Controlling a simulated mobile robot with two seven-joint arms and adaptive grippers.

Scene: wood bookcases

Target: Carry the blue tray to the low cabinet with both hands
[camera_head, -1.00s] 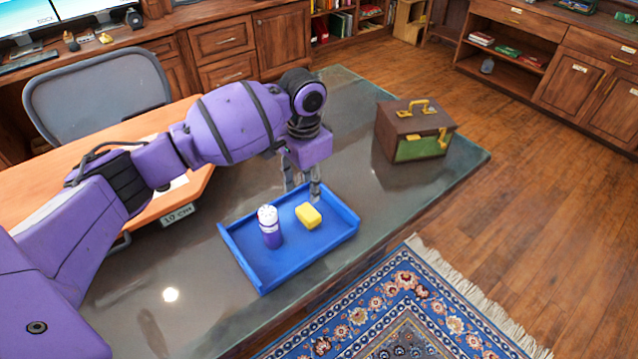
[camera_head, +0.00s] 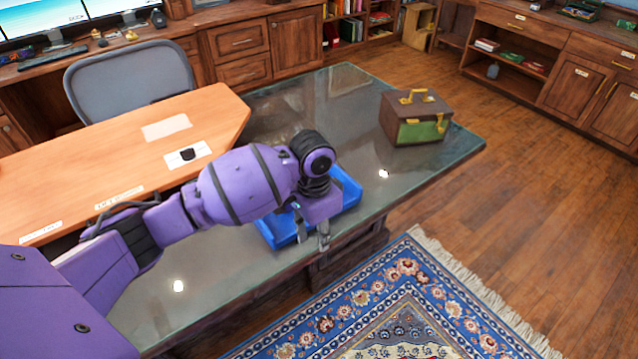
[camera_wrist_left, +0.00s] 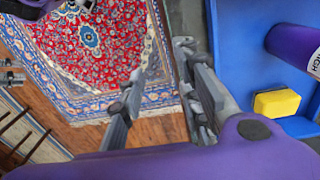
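The blue tray (camera_head: 348,190) lies on the dark glossy tabletop, partly hidden behind my left arm. My left gripper (camera_head: 311,238) points down at the tray's near side, its fingers apart. In the left wrist view the gripper (camera_wrist_left: 160,100) is open, with one finger over the rug and the other close beside the tray's wall (camera_wrist_left: 216,35). I cannot tell whether that finger touches the wall. A purple bottle (camera_wrist_left: 290,42) and a yellow block (camera_wrist_left: 277,103) are in the tray; the arm hides both in the head view. A low wood cabinet (camera_head: 575,85) stands at the far right.
A brown and green box (camera_head: 415,117) with brass fittings stands on the tabletop right of the tray. An orange-topped desk (camera_head: 215,110) and a grey chair (camera_head: 130,80) are at the left. A patterned rug (camera_head: 400,290) lies in front; open wood floor (camera_head: 530,210) extends right.

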